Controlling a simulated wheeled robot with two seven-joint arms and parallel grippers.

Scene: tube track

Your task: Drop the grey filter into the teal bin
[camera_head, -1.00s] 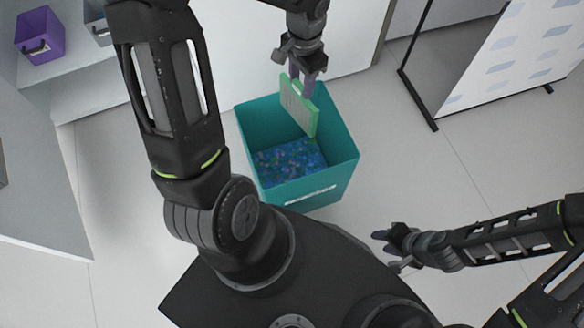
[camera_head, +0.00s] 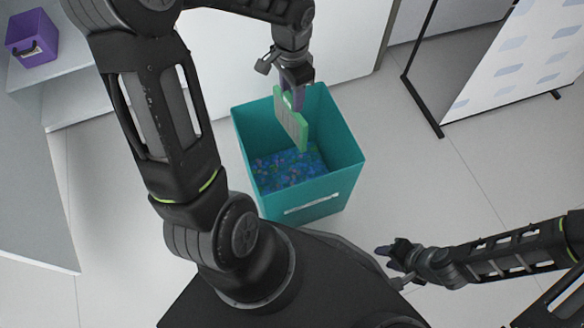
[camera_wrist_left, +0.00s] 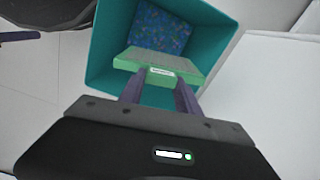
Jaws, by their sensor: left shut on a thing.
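The grey filter (camera_head: 289,122) has a green frame and hangs tilted in my left gripper (camera_head: 294,92). My left gripper is shut on its upper edge. In the left wrist view the filter (camera_wrist_left: 160,60) lies beyond the two purple fingers (camera_wrist_left: 160,82), over the bin's opening. The teal bin (camera_head: 318,190) stands open on the floor, with blue and multicoloured bits (camera_head: 290,168) at its bottom. The filter's lower part appears within the bin's mouth. In the wrist view the bin (camera_wrist_left: 105,50) surrounds the filter. My right gripper (camera_head: 388,256) is empty at the lower right, its finger gap unclear.
A purple bin (camera_head: 32,38) sits on a grey shelf (camera_head: 75,85) at the upper left. A white board with a black frame (camera_head: 510,60) stands at the upper right. The floor (camera_head: 420,180) right of the teal bin is clear.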

